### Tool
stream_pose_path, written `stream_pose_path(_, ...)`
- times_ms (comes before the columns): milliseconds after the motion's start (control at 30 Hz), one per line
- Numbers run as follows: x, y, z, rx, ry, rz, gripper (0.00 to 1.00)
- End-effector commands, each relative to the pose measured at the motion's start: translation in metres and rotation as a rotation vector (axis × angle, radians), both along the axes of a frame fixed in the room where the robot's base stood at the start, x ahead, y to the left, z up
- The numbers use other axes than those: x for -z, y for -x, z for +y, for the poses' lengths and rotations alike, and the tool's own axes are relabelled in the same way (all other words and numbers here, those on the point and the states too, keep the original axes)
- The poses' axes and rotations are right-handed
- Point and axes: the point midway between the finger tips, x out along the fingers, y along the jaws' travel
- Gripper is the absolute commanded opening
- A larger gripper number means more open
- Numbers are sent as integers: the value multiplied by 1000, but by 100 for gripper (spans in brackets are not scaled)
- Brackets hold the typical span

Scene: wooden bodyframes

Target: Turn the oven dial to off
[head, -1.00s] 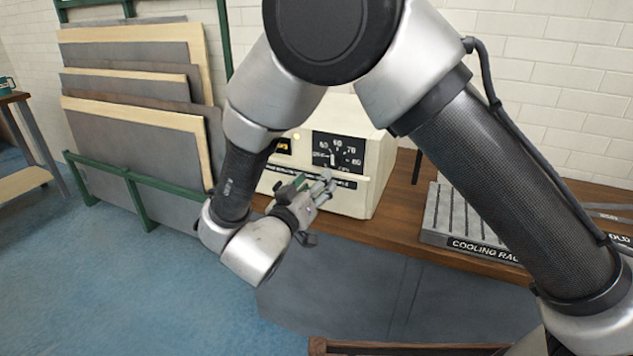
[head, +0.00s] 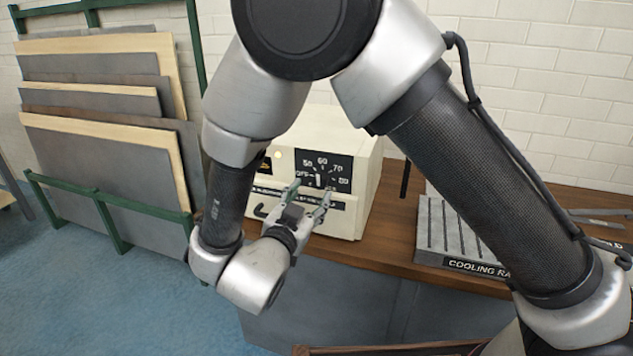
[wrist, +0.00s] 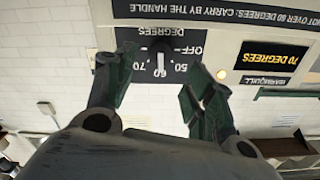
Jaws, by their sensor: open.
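The cream oven (head: 345,222) stands on the wooden bench, its front facing me. Its black dial plate (head: 338,163) carries OFF at the left, then 50, 60, 70 and 80. The dial (head: 319,180) has a white pointer standing about upright, near 60. The wrist view is upside down; there the dial (wrist: 160,58) lies between the fingertips in the picture, pointer towards 60. My gripper (head: 312,192) is open and empty, fingers spread just in front of the dial. I see no clear contact. In the wrist view, my gripper (wrist: 162,66) frames the dial.
An amber display (wrist: 273,58) reads 70 DEGREES, beside a lit lamp (wrist: 222,74). A dark handle (head: 262,212) is low on the oven front. A cooling rack (head: 455,235) stands right of the oven. A green rack of boards (head: 100,130) stands at left.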

Motion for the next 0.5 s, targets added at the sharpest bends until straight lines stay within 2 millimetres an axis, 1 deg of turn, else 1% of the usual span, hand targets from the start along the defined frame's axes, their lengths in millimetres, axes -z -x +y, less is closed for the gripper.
stream_pose_path(300,0,-49,-19,4,2,1,54)
stream_pose_path(400,0,-60,-22,3,2,1,54)
stream_pose_path(500,0,-66,-24,1,2,0,54)
